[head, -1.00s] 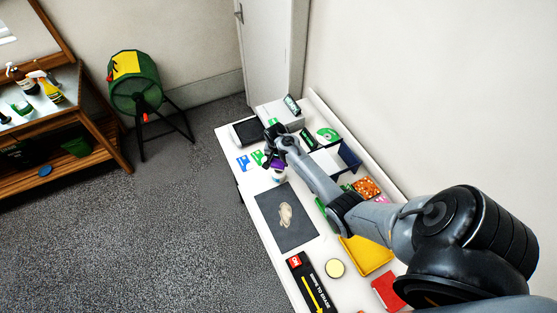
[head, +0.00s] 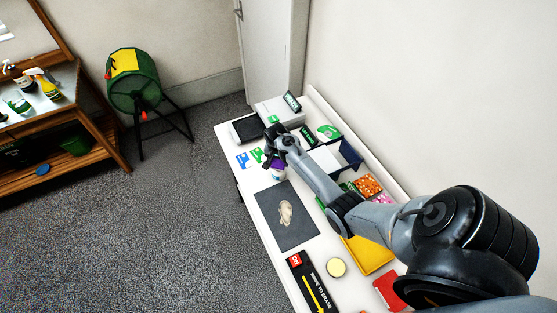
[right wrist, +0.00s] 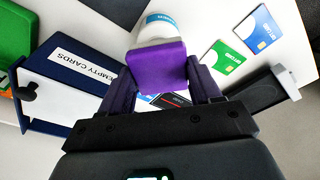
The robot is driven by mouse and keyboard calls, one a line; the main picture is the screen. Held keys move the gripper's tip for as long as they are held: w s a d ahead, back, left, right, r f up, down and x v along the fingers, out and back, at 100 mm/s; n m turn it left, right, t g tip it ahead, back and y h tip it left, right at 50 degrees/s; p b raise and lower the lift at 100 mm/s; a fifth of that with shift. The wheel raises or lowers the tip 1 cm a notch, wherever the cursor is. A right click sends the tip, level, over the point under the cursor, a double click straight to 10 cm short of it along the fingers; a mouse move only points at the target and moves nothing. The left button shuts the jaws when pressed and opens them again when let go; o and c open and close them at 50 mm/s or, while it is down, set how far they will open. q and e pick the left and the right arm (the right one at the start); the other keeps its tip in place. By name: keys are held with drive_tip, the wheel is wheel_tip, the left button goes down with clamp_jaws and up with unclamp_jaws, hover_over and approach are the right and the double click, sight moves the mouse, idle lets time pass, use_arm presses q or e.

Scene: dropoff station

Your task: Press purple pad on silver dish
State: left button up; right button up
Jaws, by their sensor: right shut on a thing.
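The purple pad (right wrist: 157,68) is a square block between the fingers of my right gripper (right wrist: 160,88) in the right wrist view. The gripper is shut on it. In the head view my right gripper (head: 272,160) is over the far part of the white table, and a little of the purple pad (head: 278,163) shows below it. A white round container with a blue label (right wrist: 160,27) is just beyond the pad; I cannot tell whether they touch. I cannot make out a silver dish for certain. My left gripper is not in view.
A blue box labelled EMPTY CARDS (right wrist: 75,75) and a green thing (right wrist: 12,45) stand left of the gripper. Cards (right wrist: 264,28) lie right of it. Nearer are a dark mat (head: 272,204), a pale-yellow disc (head: 336,267), a yellow tray (head: 368,255) and a black sign (head: 312,283).

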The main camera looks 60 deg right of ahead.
sight(278, 162)
drive_tip(key=shift+f, duration=0.4)
idle(0.4)
drive_tip(key=shift+f+b, duration=0.4)
drive_tip(key=shift+b, duration=0.05)
idle(0.9)
drive_tip(key=shift+f+p, duration=0.1)
drive_tip(key=shift+p, duration=0.2)
idle(0.7)
wheel_tip(278, 162, up, 2)
drive_tip(key=shift+r+p, duration=0.15)
drive_tip(key=shift+p, duration=1.1)
wheel_tip(278, 162, up, 5)
drive_tip(key=p, duration=0.5)
drive_tip(key=shift+w, duration=0.1)
